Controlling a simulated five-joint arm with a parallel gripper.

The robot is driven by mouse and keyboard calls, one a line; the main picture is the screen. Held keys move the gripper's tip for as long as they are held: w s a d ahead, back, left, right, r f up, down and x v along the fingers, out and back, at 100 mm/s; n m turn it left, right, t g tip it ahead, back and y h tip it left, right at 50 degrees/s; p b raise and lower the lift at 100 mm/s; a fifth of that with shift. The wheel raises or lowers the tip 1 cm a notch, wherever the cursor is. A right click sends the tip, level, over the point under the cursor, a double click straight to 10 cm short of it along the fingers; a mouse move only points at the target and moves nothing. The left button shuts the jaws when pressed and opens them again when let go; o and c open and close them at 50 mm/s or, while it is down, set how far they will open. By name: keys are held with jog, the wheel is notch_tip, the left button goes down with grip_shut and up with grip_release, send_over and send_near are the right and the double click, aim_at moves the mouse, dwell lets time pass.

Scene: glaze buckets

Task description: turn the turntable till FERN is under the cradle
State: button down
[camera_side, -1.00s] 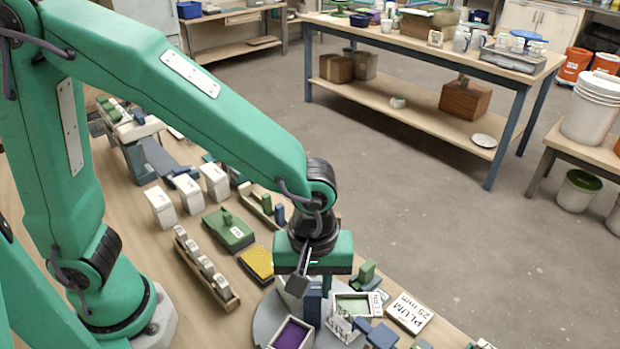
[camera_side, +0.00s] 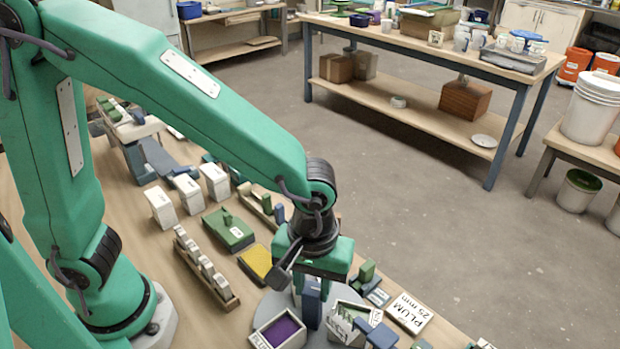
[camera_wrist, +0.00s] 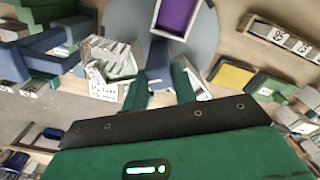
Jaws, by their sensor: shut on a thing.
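My gripper (camera_side: 312,290) is shut on an upright blue post (camera_side: 311,308) that stands on the round grey turntable (camera_side: 262,305). The wrist view shows my two green fingers (camera_wrist: 160,88) on either side of the blue post (camera_wrist: 157,60). A white square tub with purple inside (camera_side: 279,331) sits on the turntable at the near left; it also shows in the wrist view (camera_wrist: 177,14). A pale tub with green inside (camera_side: 347,318) sits at the right, with lettering too small to read. I cannot make out FERN or identify the cradle surely.
Blue blocks (camera_side: 381,336) stand close to the green tub's right. A card reading PLUM 25 mm (camera_side: 410,313) lies further right. A yellow pad (camera_side: 256,262), a green lidded box (camera_side: 228,230) and a rack of pale blocks (camera_side: 207,268) lie left of the turntable.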

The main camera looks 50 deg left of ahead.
jog(key=m, duration=0.6)
jog(key=shift+r, duration=0.1)
dwell(0.3)
jog(key=c, duration=1.2)
grip_release()
jog(key=shift+r, duration=3.45)
jog(key=shift+a, duration=0.1)
jog(key=s+a+r+t, duration=0.1)
jog(key=a+r+t, duration=0.1)
jog(key=a, duration=0.9)
jog(key=s+a+r+t, duration=0.2)
jog(key=a+r+t, duration=0.1)
jog(key=a, duration=0.7)
jog(key=shift+s+a+r+t, duration=0.3)
jog(key=shift+a+r, duration=0.1)
jog(key=shift+r, duration=0.35)
